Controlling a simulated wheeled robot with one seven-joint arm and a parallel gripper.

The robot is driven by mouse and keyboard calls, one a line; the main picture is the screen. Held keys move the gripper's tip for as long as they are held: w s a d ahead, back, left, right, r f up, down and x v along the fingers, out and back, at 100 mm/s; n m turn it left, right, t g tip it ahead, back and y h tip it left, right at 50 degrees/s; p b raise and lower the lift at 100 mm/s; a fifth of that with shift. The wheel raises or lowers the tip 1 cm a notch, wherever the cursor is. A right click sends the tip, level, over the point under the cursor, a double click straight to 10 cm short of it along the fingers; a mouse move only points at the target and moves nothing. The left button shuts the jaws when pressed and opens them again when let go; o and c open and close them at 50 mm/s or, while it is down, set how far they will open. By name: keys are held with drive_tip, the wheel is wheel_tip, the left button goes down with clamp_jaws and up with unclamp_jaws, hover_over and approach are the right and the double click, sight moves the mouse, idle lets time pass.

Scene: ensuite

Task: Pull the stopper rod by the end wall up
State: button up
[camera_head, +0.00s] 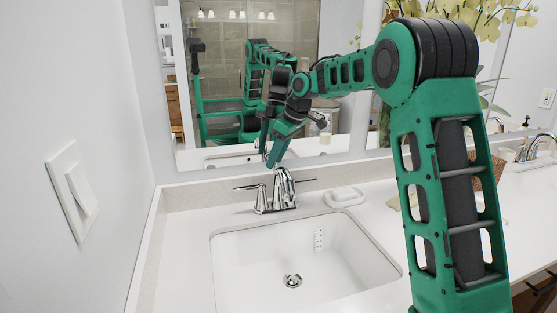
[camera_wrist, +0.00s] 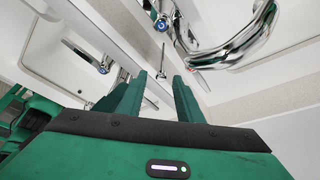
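The chrome faucet (camera_head: 277,190) stands behind the white sink nearest the end wall, with a lever on each side. My gripper (camera_head: 269,164) reaches down from the upper right, just behind and above the faucet, close to the mirror. In the wrist view its two green fingers (camera_wrist: 160,80) are apart and empty. A thin chrome stopper rod (camera_wrist: 161,74) shows in the gap between the fingertips, not touched as far as I can see. The faucet spout (camera_wrist: 240,45) lies to the right of the fingers. In the head view the rod cannot be made out behind the faucet.
The mirror (camera_head: 235,100) rises right behind the gripper and reflects my arm. The end wall (camera_head: 75,120) with a switch plate is at left. A white soap dish (camera_head: 344,196) sits right of the faucet. The sink basin (camera_head: 262,262) is empty. A second faucet (camera_head: 535,148) stands far right.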

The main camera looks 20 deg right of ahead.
drive_tip(key=v, duration=1)
drive_tip(key=shift+r, duration=0.3)
drive_tip(key=shift+d, duration=0.1)
